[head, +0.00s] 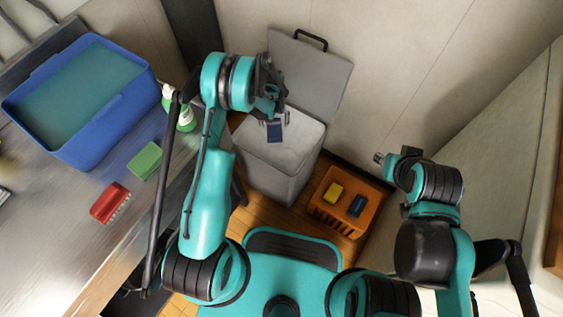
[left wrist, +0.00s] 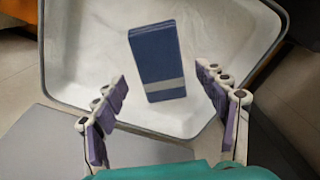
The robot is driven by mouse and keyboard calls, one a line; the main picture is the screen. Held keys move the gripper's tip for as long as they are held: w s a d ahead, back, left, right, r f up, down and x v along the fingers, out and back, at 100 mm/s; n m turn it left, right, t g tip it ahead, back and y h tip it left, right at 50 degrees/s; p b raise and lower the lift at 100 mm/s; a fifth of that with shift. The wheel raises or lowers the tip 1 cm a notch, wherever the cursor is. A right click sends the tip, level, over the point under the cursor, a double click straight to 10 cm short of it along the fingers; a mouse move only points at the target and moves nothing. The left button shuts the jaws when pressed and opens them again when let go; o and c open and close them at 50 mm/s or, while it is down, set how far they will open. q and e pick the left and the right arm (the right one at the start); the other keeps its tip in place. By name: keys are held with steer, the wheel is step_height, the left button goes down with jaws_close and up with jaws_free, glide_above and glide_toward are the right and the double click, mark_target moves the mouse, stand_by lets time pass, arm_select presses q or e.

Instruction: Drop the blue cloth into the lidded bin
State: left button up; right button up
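The blue cloth (head: 274,132), a dark blue folded rectangle with a pale stripe, shows against the pale inside of the grey lidded bin (head: 277,178). The bin's lid (head: 312,75) stands open at the back. My left gripper (head: 272,103) is above the bin's mouth. In the left wrist view its fingers (left wrist: 161,82) are spread wide, with a gap on both sides of the cloth (left wrist: 156,58). The cloth lies within the bin's rim (left wrist: 45,50) in that view; whether it touches the bottom I cannot tell. My right gripper (head: 388,158) is off to the right, its fingers unclear.
An orange crate (head: 325,213) with a yellow and a dark blue item stands right of the bin. On the counter (head: 60,215) at left are a blue tub (head: 85,145), a green sponge (head: 145,161), a red brush (head: 109,203) and a green-and-white bottle (head: 184,117).

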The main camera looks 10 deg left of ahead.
arm_select(q)
steer(key=shift+r, duration=0.1)
step_height(320, 180, up, 12)
stand_by(0.6)
stand_by(0.4)
